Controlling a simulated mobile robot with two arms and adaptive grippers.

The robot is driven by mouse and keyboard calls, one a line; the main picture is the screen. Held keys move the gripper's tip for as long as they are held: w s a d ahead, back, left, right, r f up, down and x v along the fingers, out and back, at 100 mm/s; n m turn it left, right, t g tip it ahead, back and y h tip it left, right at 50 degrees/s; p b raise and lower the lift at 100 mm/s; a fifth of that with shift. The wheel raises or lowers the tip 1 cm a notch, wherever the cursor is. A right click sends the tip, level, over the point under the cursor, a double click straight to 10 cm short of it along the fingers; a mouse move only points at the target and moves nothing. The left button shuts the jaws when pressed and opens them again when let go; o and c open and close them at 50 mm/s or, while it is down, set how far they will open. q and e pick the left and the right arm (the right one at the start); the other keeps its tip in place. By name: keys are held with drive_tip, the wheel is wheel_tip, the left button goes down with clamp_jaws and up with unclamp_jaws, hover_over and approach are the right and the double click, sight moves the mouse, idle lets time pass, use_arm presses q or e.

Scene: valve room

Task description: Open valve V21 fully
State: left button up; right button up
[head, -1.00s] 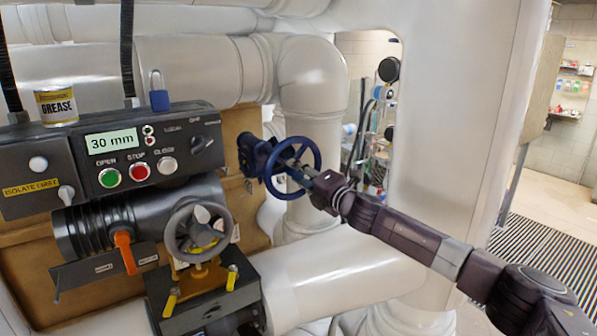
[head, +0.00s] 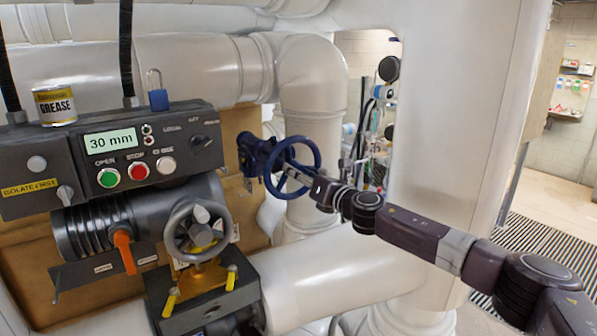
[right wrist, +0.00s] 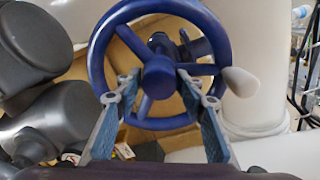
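A blue handwheel (head: 318,160) on a blue valve body (head: 250,152) stands right of the actuator box. I cannot read a V21 tag on it. In the right wrist view the wheel (right wrist: 97,52) faces the camera, with a round hub, spokes and a pale knob (right wrist: 238,82) at the rim's right. My right gripper (right wrist: 159,86) is open, its fingers apart either side of the hub and near the spokes; I cannot tell if they touch. In the head view the gripper (head: 292,172) is at the wheel's lower middle. My left gripper is not in view.
A black control box (head: 205,128) reads "30 mm", with OPEN, STOP and CLOSE buttons. A grey handwheel (head: 172,223) and orange lever (head: 124,250) sit below. A grease can (head: 55,105) and blue padlock (head: 158,99) are on top. A large white pipe (head: 345,285) runs below.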

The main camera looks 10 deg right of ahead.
drive_tip(key=shift+o, duration=1.1)
drive_tip(key=shift+w+d+r, duration=0.1)
drive_tip(key=shift+w+r, duration=0.15)
drive_tip(key=shift+r, duration=0.35)
drive_tip(key=shift+w+f, duration=0.15)
drive_tip(key=shift+f, duration=0.25)
drive_tip(key=shift+a, duration=0.2)
drive_tip(key=shift+s+f, duration=0.1)
drive_tip(key=shift+s, duration=0.45)
drive_tip(key=v, duration=0.5)
drive_tip(key=shift+s+d, duration=0.25)
drive_tip(key=shift+s, duration=0.05)
drive_tip(key=shift+w, duration=0.1)
